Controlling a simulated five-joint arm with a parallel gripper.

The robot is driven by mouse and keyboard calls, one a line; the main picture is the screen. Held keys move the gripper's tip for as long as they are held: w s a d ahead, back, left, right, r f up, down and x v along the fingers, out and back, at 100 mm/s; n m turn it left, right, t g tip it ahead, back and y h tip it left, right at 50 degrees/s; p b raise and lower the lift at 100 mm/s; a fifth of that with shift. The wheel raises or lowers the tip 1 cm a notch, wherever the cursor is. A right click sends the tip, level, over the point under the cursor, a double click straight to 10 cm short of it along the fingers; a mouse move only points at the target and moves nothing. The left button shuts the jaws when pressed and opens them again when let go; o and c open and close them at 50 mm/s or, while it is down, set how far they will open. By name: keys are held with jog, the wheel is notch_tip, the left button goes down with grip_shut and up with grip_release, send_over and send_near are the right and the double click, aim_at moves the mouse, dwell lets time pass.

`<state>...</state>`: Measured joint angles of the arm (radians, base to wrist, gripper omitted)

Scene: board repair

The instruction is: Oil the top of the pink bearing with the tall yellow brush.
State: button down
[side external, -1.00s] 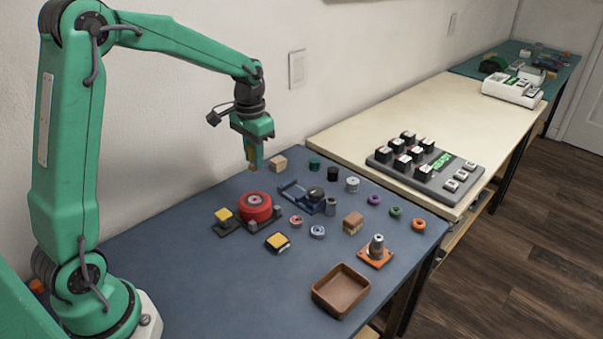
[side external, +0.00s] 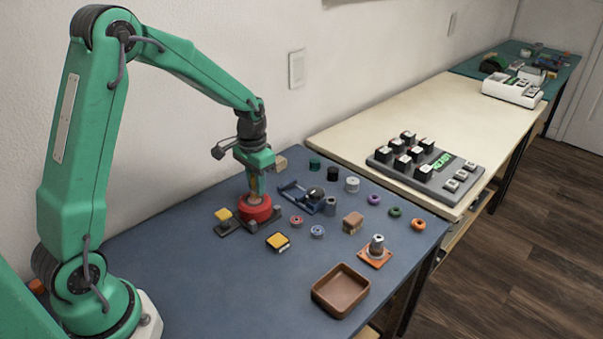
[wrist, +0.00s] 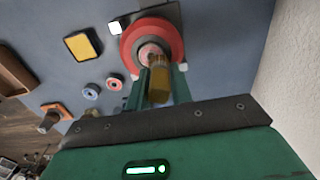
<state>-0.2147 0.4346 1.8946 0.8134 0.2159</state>
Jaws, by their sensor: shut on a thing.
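My gripper (side external: 254,176) is shut on the yellow brush (side external: 254,186), which points down. In the wrist view the brush (wrist: 158,82) is between the green fingers (wrist: 161,88). The brush's lower end is over the middle of a round red housing (side external: 262,212). In the wrist view the pink bearing (wrist: 149,50) shows as a pinkish round at the centre of the red housing (wrist: 173,35), inside a dark ring. The brush end appears at or just above the bearing; I cannot tell whether they touch.
A yellow-topped block (side external: 223,214) stands left of the housing and a yellow pad (side external: 277,241) lies in front. Small red (side external: 296,221) and blue (side external: 317,231) rings lie to the right. A blue fixture (side external: 300,196) stands close behind. A brown tray (side external: 341,307) is at the front.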

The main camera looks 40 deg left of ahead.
jog(key=shift+s+d, duration=0.55)
jog(key=shift+s, duration=0.2)
jog(key=shift+s+d, duration=0.5)
jog(key=shift+s, duration=0.2)
jog(key=shift+w+a, duration=0.55)
jog(key=shift+w, duration=0.25)
jog(key=shift+w+a, duration=0.55)
jog(key=shift+w, duration=0.25)
jog(key=shift+w+a+r, duration=0.15)
jog(key=shift+r, duration=3.9)
